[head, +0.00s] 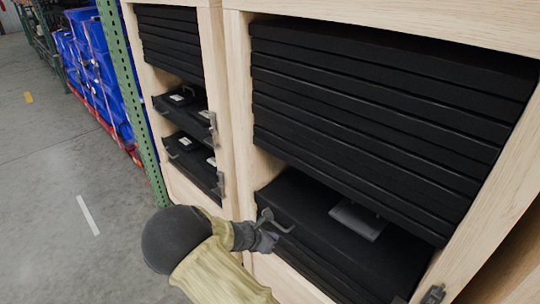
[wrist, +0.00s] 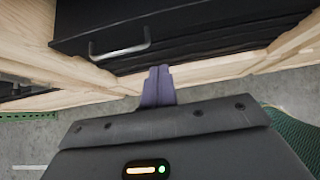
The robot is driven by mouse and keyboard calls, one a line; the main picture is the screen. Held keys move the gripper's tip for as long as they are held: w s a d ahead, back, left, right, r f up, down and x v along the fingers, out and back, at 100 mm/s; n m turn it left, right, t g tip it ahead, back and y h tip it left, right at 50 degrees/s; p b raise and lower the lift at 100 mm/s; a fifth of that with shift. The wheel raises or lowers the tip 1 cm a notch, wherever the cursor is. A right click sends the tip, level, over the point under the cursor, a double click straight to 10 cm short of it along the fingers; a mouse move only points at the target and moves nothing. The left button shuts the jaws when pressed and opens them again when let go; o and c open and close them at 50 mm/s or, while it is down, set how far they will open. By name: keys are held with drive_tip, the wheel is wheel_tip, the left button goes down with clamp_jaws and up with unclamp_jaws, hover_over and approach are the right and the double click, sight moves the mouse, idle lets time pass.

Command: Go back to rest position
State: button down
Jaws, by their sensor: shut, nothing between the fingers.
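My gripper (wrist: 157,86) is shut and empty in the wrist view, its two dark fingers pressed together and pointing at a wooden cabinet front. In the head view my gripper (head: 268,241) shows small and dark at the bottom middle, close to the lower drawer's handle. That grey bar handle (head: 275,220) sits on the front of a black drawer (head: 300,205). In the wrist view the handle (wrist: 120,50) lies beyond and to the left of the fingertips, apart from them. In the head view the fingertips are too small to make out clearly.
Wooden cabinets (head: 235,100) with stacked black drawers (head: 370,100) stand close in front of my arm. A green rack post (head: 125,90) and blue totes (head: 95,70) strapped together are at the left. The grey floor (head: 60,180) at the left is clear.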

drive_tip(key=s+d+r+m+g+y, duration=0.1)
drive_tip(key=s+d+r+m+y, duration=0.1)
drive_tip(key=s+d+r+m, duration=0.2)
drive_tip(key=s+d+r+m+g+y+p, duration=0.1)
drive_tip(key=s+d+r+m, duration=0.4)
drive_tip(key=s+m, duration=0.5)
drive_tip(key=s+d+r+m+g+y+p, duration=0.1)
drive_tip(key=s+d+r+m, duration=0.4)
drive_tip(key=m, duration=0.8)
wheel_tip(320, 180, up, 3)
drive_tip(key=s+g+y, duration=0.1)
drive_tip(key=s+y, duration=0.1)
drive_tip(key=s, duration=0.1)
drive_tip(key=shift+d+r+y, duration=0.15)
drive_tip(key=shift+d+y, duration=0.1)
drive_tip(key=shift+y, duration=0.15)
